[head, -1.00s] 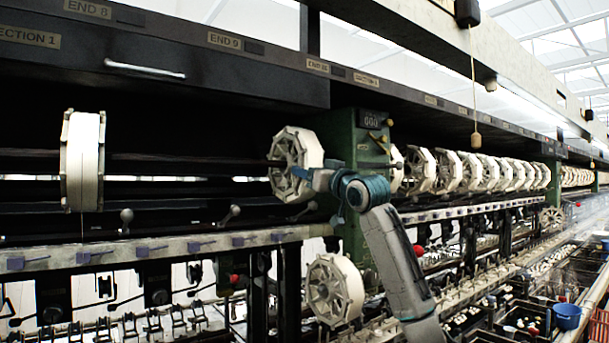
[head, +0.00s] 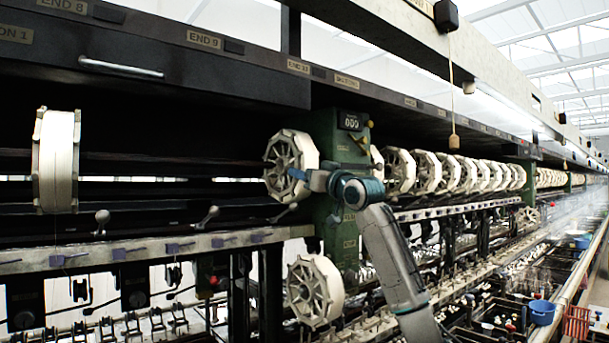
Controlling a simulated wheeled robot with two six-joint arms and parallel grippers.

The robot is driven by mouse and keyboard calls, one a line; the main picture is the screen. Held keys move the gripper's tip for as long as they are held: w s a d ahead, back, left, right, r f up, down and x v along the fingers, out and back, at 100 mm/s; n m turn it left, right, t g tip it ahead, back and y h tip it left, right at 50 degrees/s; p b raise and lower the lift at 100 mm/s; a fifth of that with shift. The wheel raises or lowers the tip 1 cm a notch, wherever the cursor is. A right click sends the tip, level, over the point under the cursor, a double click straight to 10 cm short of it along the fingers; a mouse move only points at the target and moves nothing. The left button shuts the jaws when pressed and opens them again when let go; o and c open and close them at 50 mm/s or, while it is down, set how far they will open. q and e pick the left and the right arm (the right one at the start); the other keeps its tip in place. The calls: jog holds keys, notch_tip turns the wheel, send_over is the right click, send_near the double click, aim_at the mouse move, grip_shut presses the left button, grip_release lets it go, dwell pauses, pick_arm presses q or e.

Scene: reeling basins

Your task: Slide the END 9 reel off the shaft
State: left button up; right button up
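Whether the shaft still passes through the reel is hidden. The END 9 sign (head: 204,40) is on the dark beam above and to the left. My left gripper is not in view.
Another reel (head: 56,160) hangs at the far left, under END 8. A spoked wheel (head: 314,290) sits low below the held reel. The green post (head: 347,215) stands close behind. A row of reels (head: 427,172) recedes right. Open space shows between the left reel and the held one.

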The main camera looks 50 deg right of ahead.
jog(key=shift+a, duration=0.1)
